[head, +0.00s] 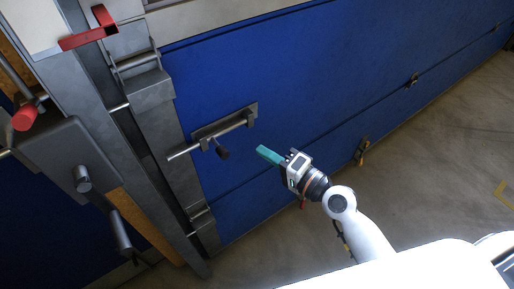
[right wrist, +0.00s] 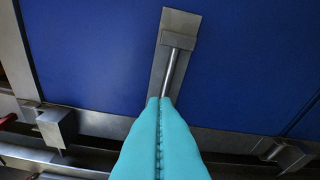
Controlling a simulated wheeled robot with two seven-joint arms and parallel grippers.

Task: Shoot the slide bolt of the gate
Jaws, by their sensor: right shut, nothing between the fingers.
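The slide bolt (head: 236,122) is a grey steel rod on a grey backplate, fixed to the blue gate (head: 310,85). Its left end (head: 176,155) sticks out beyond the plate, in front of the grey post; I cannot tell whether it sits in a keeper. A dark handle (head: 222,152) hangs down from the rod. My right gripper (head: 267,155), with teal fingers, is shut and empty to the right of the handle, apart from it in the head view. In the right wrist view the shut fingers (right wrist: 159,105) cover the plate's lower part; the rod (right wrist: 171,70) shows above them. The left gripper is out of view.
The grey post (head: 160,115) stands left of the gate, with red-handled hardware (head: 88,38) above. A red-ended rod (head: 26,117) and grey pegs are at the far left.

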